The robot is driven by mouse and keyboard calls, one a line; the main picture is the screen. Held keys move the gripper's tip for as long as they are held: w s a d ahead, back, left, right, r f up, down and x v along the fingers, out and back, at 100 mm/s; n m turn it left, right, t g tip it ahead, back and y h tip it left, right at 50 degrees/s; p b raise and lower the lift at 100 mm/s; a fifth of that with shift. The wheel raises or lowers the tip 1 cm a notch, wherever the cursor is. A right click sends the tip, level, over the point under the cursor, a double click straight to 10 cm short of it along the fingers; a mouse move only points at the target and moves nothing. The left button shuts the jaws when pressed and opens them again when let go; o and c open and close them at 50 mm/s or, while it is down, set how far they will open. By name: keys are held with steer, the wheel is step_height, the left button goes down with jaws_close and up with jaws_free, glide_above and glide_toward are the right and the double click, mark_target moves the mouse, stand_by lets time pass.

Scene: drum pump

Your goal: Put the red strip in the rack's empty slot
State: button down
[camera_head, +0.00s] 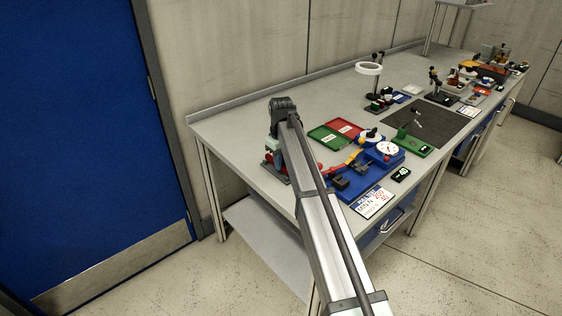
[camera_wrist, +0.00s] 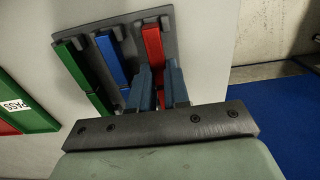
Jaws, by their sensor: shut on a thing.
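The dark grey rack (camera_wrist: 174,22) is at the top of the wrist view. It holds a green strip (camera_wrist: 76,62) at the left and a blue strip (camera_wrist: 109,58) beside it. A narrow dark gap (camera_wrist: 118,33) shows between the blue strip and the red strip (camera_wrist: 152,46). The red strip runs down between the fingers of my gripper (camera_wrist: 161,88), which are shut on it. Its upper part overlaps the rack in this view; I cannot tell whether it is seated. In the head view my gripper (camera_head: 272,148) is at the bench's near left end, and my arm largely hides the rack.
A green tray (camera_head: 325,138) and a red tray (camera_head: 345,129) lie right of my gripper on the grey bench (camera_head: 235,122). A blue fixture (camera_head: 362,176) with a dial stands nearer the front edge. The bench's far left corner is clear.

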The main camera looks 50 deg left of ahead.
steer(key=shift+f, duration=0.5)
stand_by(1.2)
steer(key=c, duration=1)
jaws_free()
steer(key=shift+o, duration=0.3)
steer(key=shift+o, duration=1.2)
steer(key=shift+r, duration=4)
